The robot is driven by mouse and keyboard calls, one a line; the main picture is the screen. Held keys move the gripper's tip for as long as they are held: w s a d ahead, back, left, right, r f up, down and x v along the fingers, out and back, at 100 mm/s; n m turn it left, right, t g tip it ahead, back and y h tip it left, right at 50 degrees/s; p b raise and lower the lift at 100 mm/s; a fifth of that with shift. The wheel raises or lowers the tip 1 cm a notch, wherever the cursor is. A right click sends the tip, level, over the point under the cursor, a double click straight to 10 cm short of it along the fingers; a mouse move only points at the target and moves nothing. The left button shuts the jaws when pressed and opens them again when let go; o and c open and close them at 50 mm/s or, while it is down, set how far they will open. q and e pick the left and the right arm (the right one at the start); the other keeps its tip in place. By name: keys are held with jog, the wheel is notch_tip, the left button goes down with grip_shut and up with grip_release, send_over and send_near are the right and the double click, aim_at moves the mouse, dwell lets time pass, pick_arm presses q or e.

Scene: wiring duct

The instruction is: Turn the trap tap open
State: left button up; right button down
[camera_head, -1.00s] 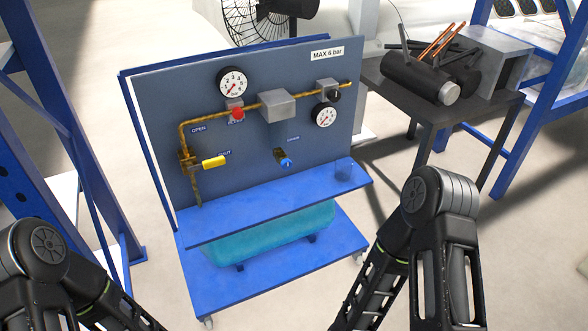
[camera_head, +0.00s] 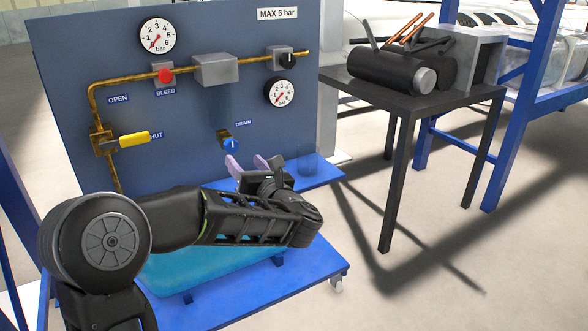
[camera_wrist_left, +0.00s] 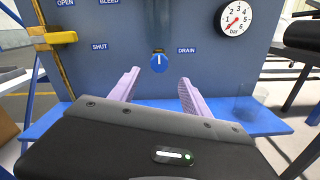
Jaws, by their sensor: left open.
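The blue tap knob (camera_head: 231,145) sits low on the panel under the DRAIN label; it also shows in the left wrist view (camera_wrist_left: 159,63). Its white mark looks upright in the wrist view. My left gripper (camera_head: 252,164) is open and empty, just in front of and a little below the knob. In the left wrist view its two pale purple fingers (camera_wrist_left: 159,80) point at the panel, with the knob between and beyond their tips. They appear apart from the knob. My right gripper is out of view.
A yellow lever (camera_head: 133,140) on the brass pipe, a red bleed button (camera_head: 166,76), a black knob (camera_head: 288,60) and two gauges are on the panel. A clear cup (camera_head: 308,163) stands on the blue shelf (camera_head: 328,178), right of my gripper. A dark table (camera_head: 400,93) stands right.

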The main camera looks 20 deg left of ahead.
aim_at(233, 148)
pick_arm(q)
jog(key=shift+r+n, duration=0.2)
jog(key=shift+n, duration=0.1)
jog(key=p+x, duration=0.1)
jog(key=x, duration=0.5)
jog(key=shift+w+a+f, duration=0.1)
jog(key=shift+a+f, duration=0.05)
jog(key=shift+a, duration=0.1)
jog(key=shift+w+a, duration=0.4)
jog(key=shift+a, duration=0.1)
jog(key=shift+c, duration=0.4)
grip_shut()
